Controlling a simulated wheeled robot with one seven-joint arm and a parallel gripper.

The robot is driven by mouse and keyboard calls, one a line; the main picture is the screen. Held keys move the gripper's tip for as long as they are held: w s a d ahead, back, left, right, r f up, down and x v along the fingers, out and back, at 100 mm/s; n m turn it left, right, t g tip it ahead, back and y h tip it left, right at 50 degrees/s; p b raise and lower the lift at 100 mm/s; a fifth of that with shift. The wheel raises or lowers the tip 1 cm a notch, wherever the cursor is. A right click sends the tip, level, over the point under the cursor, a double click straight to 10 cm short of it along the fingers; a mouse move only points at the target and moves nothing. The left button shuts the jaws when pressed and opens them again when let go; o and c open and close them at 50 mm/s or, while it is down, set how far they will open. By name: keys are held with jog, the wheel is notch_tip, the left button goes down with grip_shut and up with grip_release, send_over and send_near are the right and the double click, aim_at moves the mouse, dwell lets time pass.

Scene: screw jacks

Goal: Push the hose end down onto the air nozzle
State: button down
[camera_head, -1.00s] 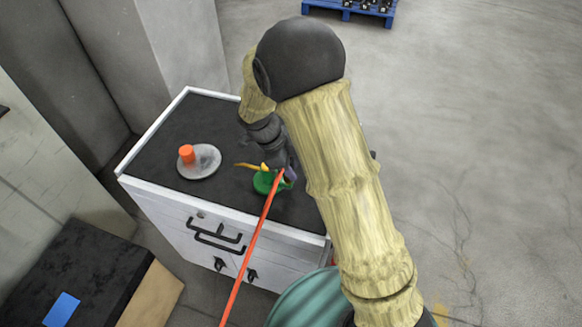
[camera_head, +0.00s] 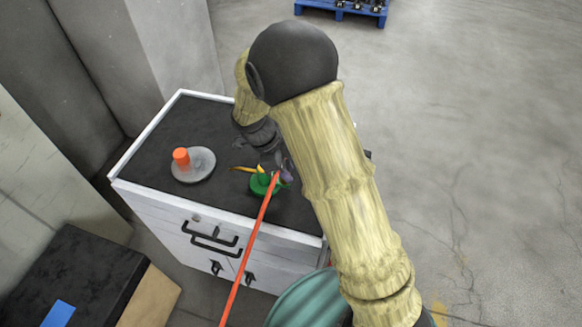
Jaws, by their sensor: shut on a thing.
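An orange-red hose (camera_head: 246,245) runs up from the bottom of the camera_head view to the cabinet top. Its upper end is at my gripper (camera_head: 281,170), which is small and partly hidden here. My gripper is shut on the hose near that end. A green fitting (camera_head: 262,186) with a round base stands on the cabinet top just left of the gripper, with a yellow lever-like piece (camera_head: 243,169) beside it. Which part is the air nozzle, and whether the hose end touches it, I cannot tell.
The white cabinet has a dark top (camera_head: 222,125). A grey disc (camera_head: 198,168) bearing an orange cylinder (camera_head: 181,158) sits left of the fitting. A dark box (camera_head: 75,275) with a blue patch stands at lower left. Open floor lies to the right; a blue pallet (camera_head: 340,10) is far back.

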jog(key=shift+s+a+f, duration=0.1)
jog(key=shift+s+a, duration=0.05)
jog(key=shift+f, duration=0.1)
jog(key=c, duration=1.1)
grip_release()
jog(key=shift+o, duration=0.2)
jog(key=shift+w+r, duration=0.2)
jog(key=shift+r, duration=0.25)
jog(key=b+v, duration=0.1)
jog(key=v, duration=1.5)
jog(key=shift+r, duration=0.25)
jog(key=shift+s, duration=0.1)
